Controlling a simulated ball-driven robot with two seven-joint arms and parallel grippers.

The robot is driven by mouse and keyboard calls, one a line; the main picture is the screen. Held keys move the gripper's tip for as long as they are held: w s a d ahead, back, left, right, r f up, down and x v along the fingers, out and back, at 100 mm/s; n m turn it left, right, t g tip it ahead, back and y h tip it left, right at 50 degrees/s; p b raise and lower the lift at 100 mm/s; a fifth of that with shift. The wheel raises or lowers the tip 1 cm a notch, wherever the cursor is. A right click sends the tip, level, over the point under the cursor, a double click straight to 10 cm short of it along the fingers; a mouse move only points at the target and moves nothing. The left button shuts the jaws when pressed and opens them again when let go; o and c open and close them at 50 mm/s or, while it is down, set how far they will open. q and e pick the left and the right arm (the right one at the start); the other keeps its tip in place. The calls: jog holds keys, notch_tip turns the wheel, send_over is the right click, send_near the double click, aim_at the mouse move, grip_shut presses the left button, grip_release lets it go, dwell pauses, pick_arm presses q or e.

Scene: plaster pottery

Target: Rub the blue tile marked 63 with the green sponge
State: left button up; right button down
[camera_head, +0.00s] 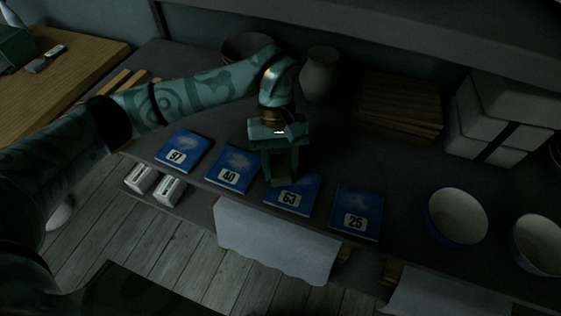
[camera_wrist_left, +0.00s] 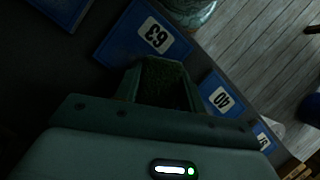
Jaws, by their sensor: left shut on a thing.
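Blue tile 63 (camera_head: 300,190) lies flat on the dark worktop, third from the left in a row of blue tiles. It also shows in the left wrist view (camera_wrist_left: 130,42), just ahead of the fingers. My left gripper (camera_head: 282,180) points down at the tile's back left corner, shut on the green sponge (camera_wrist_left: 166,80). The sponge shows dark and rough between the fingers; in the head view the fingers mostly hide it. I cannot tell whether it touches the tile. My right gripper is not in view.
Tiles 97 (camera_head: 190,146) and 40 (camera_head: 236,162) lie left of it, tile 25 (camera_head: 358,204) right. White bowls (camera_head: 457,218) stand at right. A vase (camera_head: 320,75) and stacked boards (camera_head: 398,105) stand behind. A white cloth (camera_head: 275,245) hangs at the front edge.

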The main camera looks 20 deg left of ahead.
pick_arm(q)
jog(key=shift+f, duration=0.15)
jog(key=shift+d, duration=0.1)
jog(key=shift+d, duration=1.8)
jog(key=shift+d+f+b, duration=0.1)
jog(key=shift+d+b, duration=0.55)
jog(key=shift+d, duration=0.85)
jog(key=shift+s+d, duration=0.1)
jog(key=shift+d, duration=0.25)
jog(key=shift+a, duration=0.15)
